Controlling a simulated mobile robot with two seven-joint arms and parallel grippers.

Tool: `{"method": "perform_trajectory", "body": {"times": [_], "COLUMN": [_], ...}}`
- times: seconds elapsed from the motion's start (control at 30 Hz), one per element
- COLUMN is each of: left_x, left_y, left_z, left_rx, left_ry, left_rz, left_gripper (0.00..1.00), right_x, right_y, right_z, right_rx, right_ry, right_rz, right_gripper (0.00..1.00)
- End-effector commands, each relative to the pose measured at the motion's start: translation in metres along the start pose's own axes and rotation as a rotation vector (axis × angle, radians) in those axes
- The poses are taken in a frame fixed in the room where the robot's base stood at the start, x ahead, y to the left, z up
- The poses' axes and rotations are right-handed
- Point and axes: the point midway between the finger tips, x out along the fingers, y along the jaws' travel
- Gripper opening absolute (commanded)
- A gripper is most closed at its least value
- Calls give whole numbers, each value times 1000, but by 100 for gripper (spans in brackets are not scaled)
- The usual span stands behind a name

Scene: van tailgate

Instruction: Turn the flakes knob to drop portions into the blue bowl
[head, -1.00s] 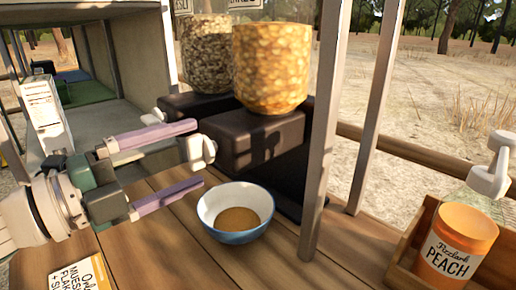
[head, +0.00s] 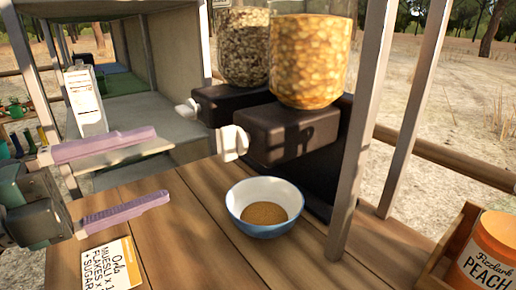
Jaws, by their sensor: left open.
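The flakes dispenser (head: 309,62) is a clear container of golden flakes on a black base. Its white knob (head: 232,143) sticks out at the left of that base. The blue bowl (head: 237,222), white inside, stands on the wooden tailgate below and in front of the dispenser, with a brown layer of food in it. My left gripper (head: 160,167) is open, its two purple-padded fingers pointing right, left of the knob and apart from it. Nothing is between its fingers. My right gripper is not in view.
A muesli dispenser (head: 243,47) with its own white knob (head: 188,111) stands behind. An order card (head: 110,266) lies front left. A peach jar (head: 490,255) sits in a wooden crate (head: 445,250) at right. Grey posts (head: 362,130) rise right of the dispensers.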

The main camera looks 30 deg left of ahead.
Motion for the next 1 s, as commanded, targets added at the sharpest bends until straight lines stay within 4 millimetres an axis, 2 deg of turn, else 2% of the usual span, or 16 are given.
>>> {"method": "perform_trajectory", "body": {"times": [0.23,0.37,0.43,0.57,0.7,0.8,0.9,1.0], "left_x": [0,0,0,0,0,0,0,0], "left_y": [0,0,-2,-6,-10,-11,-12,-12], "left_z": [0,0,0,1,2,2,3,3], "left_rx": [0,-34,-123,-452,-900,-1182,-1394,-1521], "left_ry": [0,1,3,5,8,7,3,1], "left_rz": [0,-1,-2,-6,-6,-3,-1,1], "left_gripper": [95,82,74,59,45,45,45,45], "right_x": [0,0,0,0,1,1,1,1], "right_y": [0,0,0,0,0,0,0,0], "right_z": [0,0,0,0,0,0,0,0], "right_rx": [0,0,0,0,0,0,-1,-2], "right_ry": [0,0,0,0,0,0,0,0], "right_rz": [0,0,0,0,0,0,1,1], "right_gripper": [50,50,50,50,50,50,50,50]}}
